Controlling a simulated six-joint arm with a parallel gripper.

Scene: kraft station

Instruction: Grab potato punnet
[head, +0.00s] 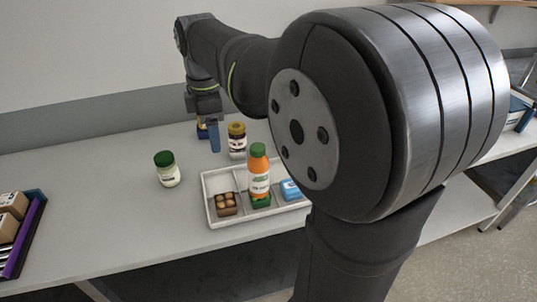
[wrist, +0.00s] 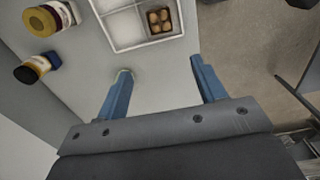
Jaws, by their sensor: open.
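The potato punnet (head: 227,204) is a small brown box with several round tan potatoes. It sits in the front left compartment of a white divided tray (head: 212,220). In the wrist view the punnet (wrist: 160,20) shows at the top, in a corner of the tray (wrist: 133,45). My gripper (wrist: 160,68) is open, with nothing between its blue fingers, and the punnet lies beyond the fingertips, apart from them. In the head view my gripper (head: 214,140) hangs behind the tray, near the jars. One finger is mostly hidden there.
An orange bottle with a green cap (head: 259,172) and a blue pack (head: 291,189) are in the tray. A white jar with a green lid (head: 167,170) stands left. A dark crate (head: 30,232) holds boxes.

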